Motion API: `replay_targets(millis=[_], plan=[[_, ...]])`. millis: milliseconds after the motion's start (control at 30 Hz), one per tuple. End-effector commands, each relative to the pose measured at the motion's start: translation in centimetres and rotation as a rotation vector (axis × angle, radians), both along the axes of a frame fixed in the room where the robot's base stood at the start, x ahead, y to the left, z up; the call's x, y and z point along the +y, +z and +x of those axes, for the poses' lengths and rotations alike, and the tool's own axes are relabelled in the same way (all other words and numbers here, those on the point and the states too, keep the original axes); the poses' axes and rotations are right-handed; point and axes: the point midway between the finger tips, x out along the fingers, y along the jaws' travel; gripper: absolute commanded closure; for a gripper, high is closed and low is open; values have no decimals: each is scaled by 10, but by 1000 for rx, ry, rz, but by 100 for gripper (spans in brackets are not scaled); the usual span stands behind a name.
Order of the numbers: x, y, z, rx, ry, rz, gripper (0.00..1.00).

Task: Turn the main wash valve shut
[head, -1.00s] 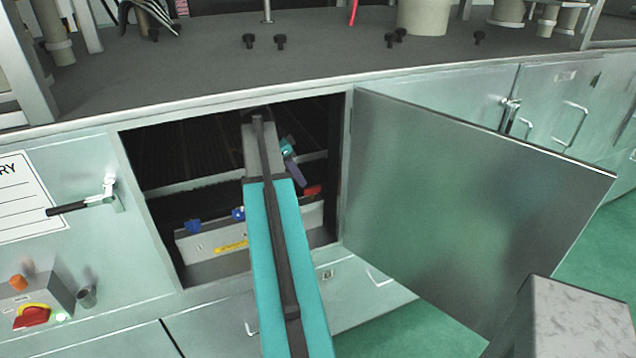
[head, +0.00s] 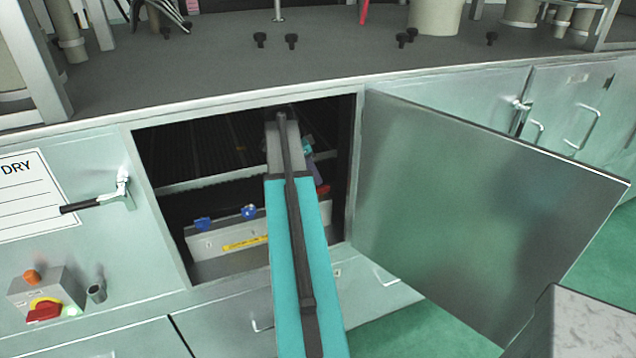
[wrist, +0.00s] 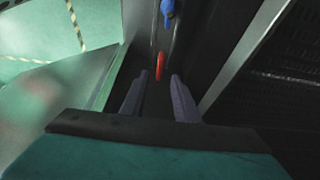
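In the wrist view my gripper (wrist: 159,76) is open and empty, with a dark finger on each side. A red valve handle (wrist: 160,65) shows between and just beyond the fingertips; I cannot tell whether they touch it. A blue valve handle (wrist: 168,10) is farther on. In the head view the red handle (head: 323,190) is partly hidden by my arm, at the right end of a grey valve panel (head: 210,246). Two blue handles (head: 204,223) (head: 249,212) sit along its top edge. No readable label shows which is the main wash valve.
The panel is inside a dark cabinet opening. A metal crossbar (head: 205,183) runs above it. The cabinet door (head: 480,200) stands wide open on the right. A yellow label (head: 246,242) is on the panel. A red switch (head: 44,311) is on the outside, lower left.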

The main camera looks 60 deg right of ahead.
Motion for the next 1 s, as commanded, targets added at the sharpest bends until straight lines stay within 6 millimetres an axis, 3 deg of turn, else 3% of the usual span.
replay_targets(millis=[500,1000], plan=[[-13,-41,-10,1,1,1,72],[-15,-48,-11,1,2,0,74]])
